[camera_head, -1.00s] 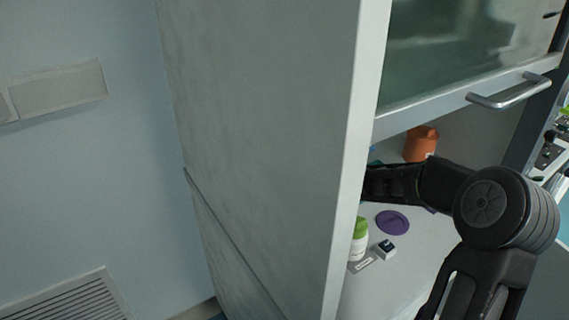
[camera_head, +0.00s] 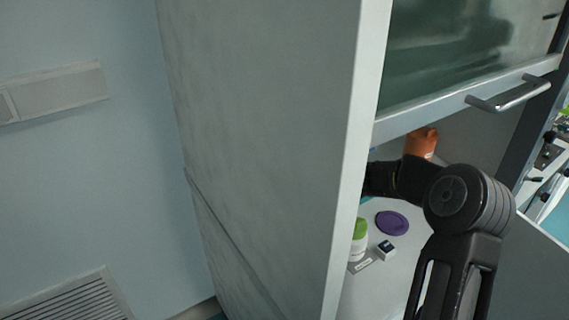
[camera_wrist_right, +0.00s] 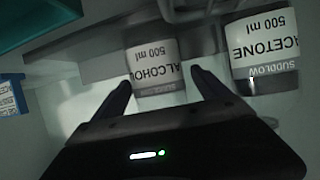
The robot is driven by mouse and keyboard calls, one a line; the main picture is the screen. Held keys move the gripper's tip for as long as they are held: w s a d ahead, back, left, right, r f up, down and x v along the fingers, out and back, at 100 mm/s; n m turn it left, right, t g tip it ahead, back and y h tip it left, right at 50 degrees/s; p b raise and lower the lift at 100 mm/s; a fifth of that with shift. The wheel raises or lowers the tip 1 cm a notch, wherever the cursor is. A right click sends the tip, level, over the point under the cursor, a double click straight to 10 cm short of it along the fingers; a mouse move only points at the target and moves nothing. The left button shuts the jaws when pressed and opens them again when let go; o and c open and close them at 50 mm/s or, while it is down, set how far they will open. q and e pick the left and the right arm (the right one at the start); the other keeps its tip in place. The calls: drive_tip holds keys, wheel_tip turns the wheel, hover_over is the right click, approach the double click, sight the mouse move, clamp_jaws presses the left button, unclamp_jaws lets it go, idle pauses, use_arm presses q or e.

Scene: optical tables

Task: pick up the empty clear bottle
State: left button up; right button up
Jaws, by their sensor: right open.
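In the right wrist view, two labelled bottles show upside down. The bottle marked ALCOHOL 500 ml (camera_wrist_right: 153,68) is ahead, roughly between the fingertips of my right gripper (camera_wrist_right: 161,78). The gripper is open, and I cannot tell whether its tips reach the sides of that bottle. The bottle marked ACETONE 500 ml (camera_wrist_right: 264,50) stands to the right, outside the fingers. The view is dim, so I cannot tell which bottle is empty. In the head view the cabinet's side wall hides my right gripper and both bottles. My left gripper is not in view.
The cabinet's side wall (camera_head: 270,120) and raised glass sash (camera_head: 450,50) with its handle (camera_head: 515,93) frame the opening. Inside are a green-capped white bottle (camera_head: 358,240), a purple disc (camera_head: 391,222), a small dark-and-white box (camera_head: 385,249) and an orange container (camera_head: 420,142).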

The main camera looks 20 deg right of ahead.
drive_tip(key=shift+c, duration=0.4)
drive_tip(key=c, duration=1.4)
